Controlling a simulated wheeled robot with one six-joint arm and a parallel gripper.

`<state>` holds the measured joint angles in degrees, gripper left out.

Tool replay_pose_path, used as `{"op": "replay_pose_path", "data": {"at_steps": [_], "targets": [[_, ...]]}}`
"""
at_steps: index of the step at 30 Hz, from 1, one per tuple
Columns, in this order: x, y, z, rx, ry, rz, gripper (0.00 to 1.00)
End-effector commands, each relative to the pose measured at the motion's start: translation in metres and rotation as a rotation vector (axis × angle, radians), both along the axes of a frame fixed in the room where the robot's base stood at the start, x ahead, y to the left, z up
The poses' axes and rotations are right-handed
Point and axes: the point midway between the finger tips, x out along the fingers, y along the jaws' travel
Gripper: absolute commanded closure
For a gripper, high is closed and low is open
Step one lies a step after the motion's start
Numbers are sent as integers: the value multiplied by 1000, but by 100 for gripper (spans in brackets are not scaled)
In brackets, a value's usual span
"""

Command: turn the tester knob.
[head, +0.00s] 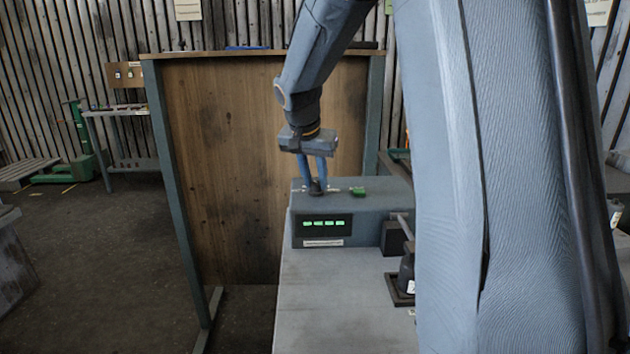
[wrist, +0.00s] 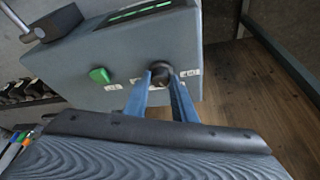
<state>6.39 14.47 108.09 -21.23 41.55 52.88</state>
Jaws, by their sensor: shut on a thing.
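The tester (head: 345,212) is a grey box on the bench, with a lit green display (head: 324,224) on its front. A dark round knob (wrist: 161,74) sits on the tester's top face, with small white labels around it. My gripper (head: 315,188) points down at the top of the tester. In the wrist view my gripper (wrist: 162,80) has its two blue fingers on either side of the knob, shut on it. The fingers hide part of the knob. A green switch (wrist: 100,75) sits on the same face, beside the knob; it also shows in the head view (head: 358,191).
The grey bench top (head: 330,305) in front of the tester is clear. A dark lever-like part (head: 397,235) and a dark bottle-like object (head: 406,272) stand at the tester's right. A wooden panel (head: 235,160) stands behind the bench. My arm hides the right side.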

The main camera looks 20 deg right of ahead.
Motion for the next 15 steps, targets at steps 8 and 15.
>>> {"op": "replay_pose_path", "data": {"at_steps": [8,15], "targets": [[1,0,1,-1,-2,0,98],[0,0,0,0,-1,1,58]]}}
